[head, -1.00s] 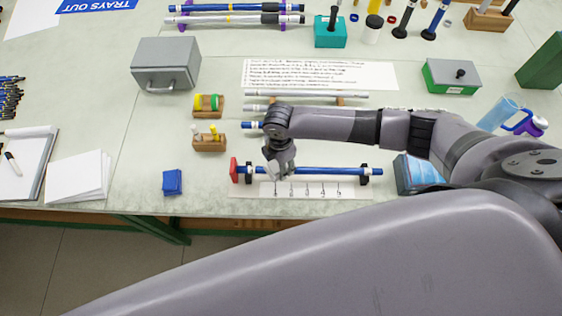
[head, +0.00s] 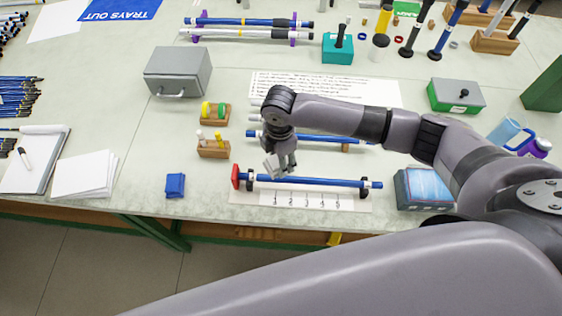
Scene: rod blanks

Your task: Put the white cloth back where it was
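My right gripper (head: 281,168) is over the near part of the bench, just behind the blue rod (head: 308,181). A small pale piece at its fingers looks like the white cloth (head: 271,164); the fingers appear closed on it, though the view is small. The blue rod lies level on dark supports, with a red stop (head: 235,176) at its left end. A white numbered scale strip (head: 310,199) lies in front of the rod. My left gripper is not in view.
A folded blue cloth (head: 175,185) lies left of the rod. Wooden blocks with small pegs (head: 213,149) and rings (head: 215,114) stand behind it. A grey box (head: 178,70) is further back. A tray with a blue top (head: 425,187) is at right. Bench is clear around the blue cloth.

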